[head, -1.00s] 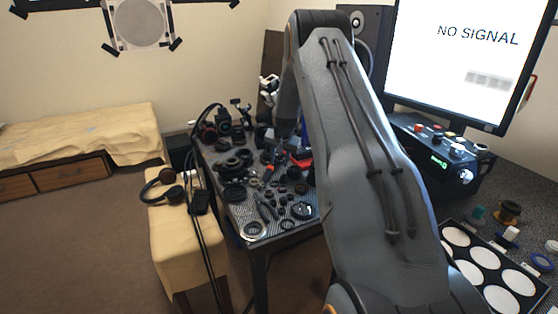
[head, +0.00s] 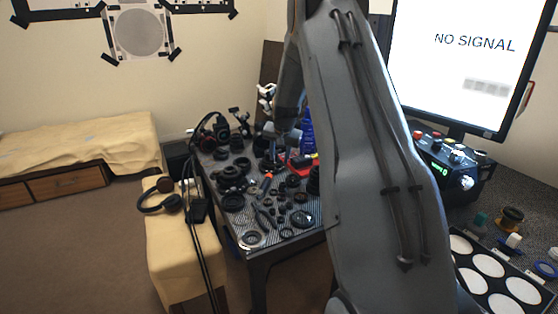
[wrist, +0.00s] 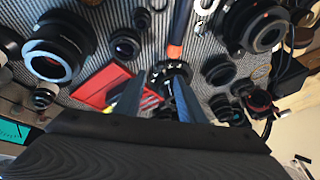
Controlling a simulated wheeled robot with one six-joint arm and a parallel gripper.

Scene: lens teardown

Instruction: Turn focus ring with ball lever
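In the wrist view my gripper (wrist: 152,88) has two blue-grey fingers spread apart, with nothing seen held between them. A small dark ring-shaped part (wrist: 170,72) with bright spots lies just beyond the fingertips, nearer the right finger. I cannot tell whether it is the focus ring, and no ball lever can be made out. In the head view my wrist hangs over the far right part of the parts table (head: 262,246). The fingertips there are too small to read.
A red flat object (wrist: 104,86) lies left of the fingers. An orange-and-black handle (wrist: 177,35) lies ahead. Large lens parts stand at left (wrist: 60,47) and right (wrist: 256,24). The table is crowded. A monitor (head: 455,65) stands at right.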

